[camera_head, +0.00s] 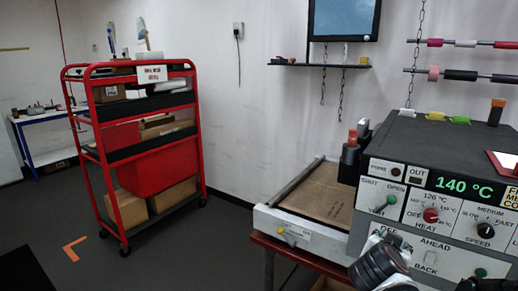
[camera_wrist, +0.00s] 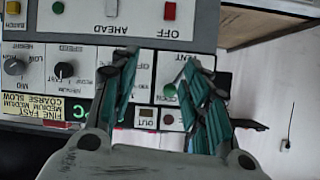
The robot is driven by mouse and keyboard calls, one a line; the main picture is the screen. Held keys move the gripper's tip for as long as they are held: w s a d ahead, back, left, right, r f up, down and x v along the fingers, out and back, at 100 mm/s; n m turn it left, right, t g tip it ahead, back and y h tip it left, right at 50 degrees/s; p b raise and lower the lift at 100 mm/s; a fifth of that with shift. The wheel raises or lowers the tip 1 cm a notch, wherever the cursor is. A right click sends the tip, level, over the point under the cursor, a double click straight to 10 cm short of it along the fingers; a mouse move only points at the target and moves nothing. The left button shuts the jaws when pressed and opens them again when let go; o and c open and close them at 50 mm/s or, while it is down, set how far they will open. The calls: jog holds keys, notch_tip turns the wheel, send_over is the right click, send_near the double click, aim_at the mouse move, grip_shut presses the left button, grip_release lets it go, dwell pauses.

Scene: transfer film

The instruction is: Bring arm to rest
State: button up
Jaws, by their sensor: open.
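My gripper (camera_wrist: 160,72) is open and empty in the wrist view, its two green-padded fingers spread apart in front of the machine's control panel. The grey control machine (camera_head: 440,150) stands at the right of the head view, with knobs and a green display reading 140 °C. It also shows upside down in the wrist view (camera_wrist: 75,45). A dark, ribbed part of my arm shows low in the head view, close in front of the panel. Whether the fingers touch the panel I cannot tell.
A red shelf cart (camera_head: 155,170) with boxes stands at the left. A tray (camera_head: 322,195) with a brown sheet adjoins the machine. A wall shelf (camera_head: 320,65) and a screen (camera_head: 343,18) are behind. The dark floor between cart and machine is clear.

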jog(key=s+a+n+g+y, duration=0.3)
jog(key=s+a+n+y, duration=0.4)
jog(key=s+a, duration=0.4)
jog(key=s+n, duration=0.1)
jog(key=s, duration=0.3)
jog(key=shift+s+a+f+n, duration=0.2)
jog(key=shift+a+f+n, duration=0.2)
dwell(1.1)
